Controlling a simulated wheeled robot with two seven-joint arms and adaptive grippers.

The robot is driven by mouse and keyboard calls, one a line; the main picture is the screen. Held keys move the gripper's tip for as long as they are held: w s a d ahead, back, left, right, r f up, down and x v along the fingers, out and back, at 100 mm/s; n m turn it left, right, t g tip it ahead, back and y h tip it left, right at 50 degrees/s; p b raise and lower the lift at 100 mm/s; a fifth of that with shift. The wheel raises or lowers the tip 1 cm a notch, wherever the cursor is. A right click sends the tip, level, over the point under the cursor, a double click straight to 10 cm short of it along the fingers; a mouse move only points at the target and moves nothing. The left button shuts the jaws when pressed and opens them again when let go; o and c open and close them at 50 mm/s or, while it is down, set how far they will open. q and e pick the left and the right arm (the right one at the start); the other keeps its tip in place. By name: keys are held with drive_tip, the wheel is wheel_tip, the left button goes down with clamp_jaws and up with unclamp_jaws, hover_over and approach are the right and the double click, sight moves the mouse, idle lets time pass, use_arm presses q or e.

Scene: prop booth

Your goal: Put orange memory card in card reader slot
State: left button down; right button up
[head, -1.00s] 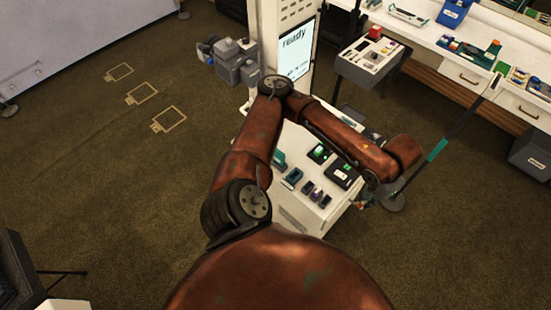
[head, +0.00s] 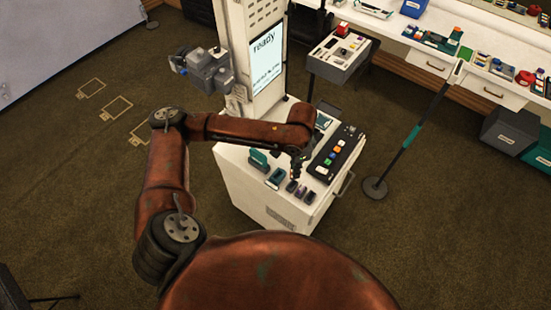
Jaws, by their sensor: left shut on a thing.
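My left gripper (head: 296,172) is dark and points down over the front part of the white cart's top. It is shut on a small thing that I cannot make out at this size. A long black unit (head: 320,172) with coloured squares, one of them orange, lies on the cart just right of the gripper. I cannot tell whether it is the card reader, and no slot can be made out. The orange memory card cannot be told for sure. My right gripper is out of view.
The white cart (head: 243,190) also bears a green block (head: 259,159), a teal-topped holder (head: 276,179) and small dark blocks (head: 301,192) near its front edge. A screen reading "ready" (head: 266,62) rises behind. A post (head: 412,133) stands to the right. Floor on the left is open.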

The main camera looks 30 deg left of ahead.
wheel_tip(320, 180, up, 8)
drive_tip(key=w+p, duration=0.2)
drive_tip(key=p, duration=0.6)
use_arm(q)
drive_tip(key=w+a+f+m+b, duration=0.2)
drive_tip(key=a+f+m, duration=0.3)
drive_tip(key=m, duration=0.9)
drive_tip(key=w+a+f+m+b, duration=0.2)
drive_tip(key=a+f+m, duration=0.3)
drive_tip(key=f+m, duration=0.5)
drive_tip(key=w+m, duration=0.1)
drive_tip(key=m, duration=0.3)
drive_tip(key=shift+w, duration=0.2)
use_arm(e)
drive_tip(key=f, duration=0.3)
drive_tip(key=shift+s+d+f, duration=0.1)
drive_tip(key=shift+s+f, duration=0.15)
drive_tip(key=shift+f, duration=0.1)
use_arm(q)
drive_tip(key=shift+a, duration=0.1)
drive_tip(key=shift+f, duration=0.3)
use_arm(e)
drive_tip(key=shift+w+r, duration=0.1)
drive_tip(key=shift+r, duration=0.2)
use_arm(q)
drive_tip(key=shift+f, duration=0.25)
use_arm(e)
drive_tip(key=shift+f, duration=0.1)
